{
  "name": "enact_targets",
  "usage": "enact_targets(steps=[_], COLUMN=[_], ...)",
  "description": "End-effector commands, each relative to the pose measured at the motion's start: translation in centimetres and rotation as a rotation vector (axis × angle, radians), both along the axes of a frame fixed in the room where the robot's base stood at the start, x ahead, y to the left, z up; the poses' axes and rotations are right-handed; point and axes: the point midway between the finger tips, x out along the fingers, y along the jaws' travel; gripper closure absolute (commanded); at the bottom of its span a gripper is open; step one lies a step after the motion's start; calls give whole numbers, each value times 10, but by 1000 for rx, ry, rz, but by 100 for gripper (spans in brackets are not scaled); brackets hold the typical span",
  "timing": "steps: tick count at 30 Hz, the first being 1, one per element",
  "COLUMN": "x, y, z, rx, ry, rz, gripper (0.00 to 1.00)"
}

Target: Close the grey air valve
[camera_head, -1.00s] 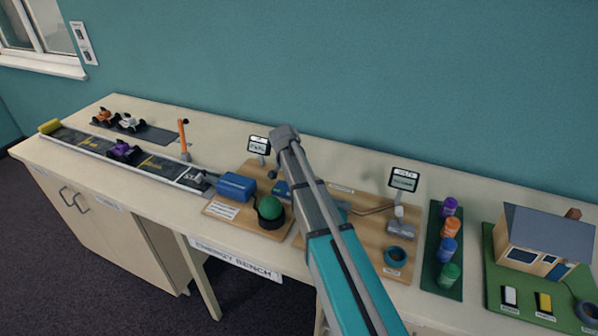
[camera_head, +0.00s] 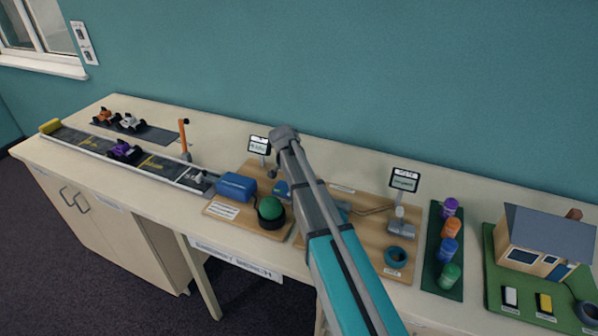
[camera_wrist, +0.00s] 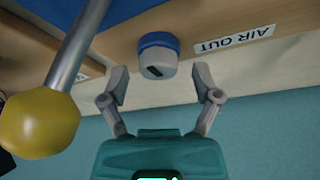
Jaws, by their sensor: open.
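The grey air valve (camera_wrist: 157,65) is a round grey knob with a short dark mark on its face, set on a blue base. It shows in the wrist view beside an upside-down "AIR OUT" label (camera_wrist: 232,39). My gripper (camera_wrist: 160,80) is open, with one finger on each side of the knob and a visible gap to it. The fingertips are near the knob's face and do not appear to touch it. In the head view my arm covers the gripper, and I cannot make out the knob.
A yellow ball on a metal rod (camera_wrist: 40,122) stands close to my gripper at the left of the wrist view. A model house (camera_head: 540,240) stands far right.

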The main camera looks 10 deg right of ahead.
Motion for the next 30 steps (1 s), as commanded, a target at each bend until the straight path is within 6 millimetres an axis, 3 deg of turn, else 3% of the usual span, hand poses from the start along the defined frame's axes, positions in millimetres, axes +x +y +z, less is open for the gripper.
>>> enact_targets(steps=[14, 30], x=[-1, -2], y=[-1, -3], z=[0, 0], rx=[1, 0], ry=[-1, 0], rz=[78, 393], gripper=[19, 19])
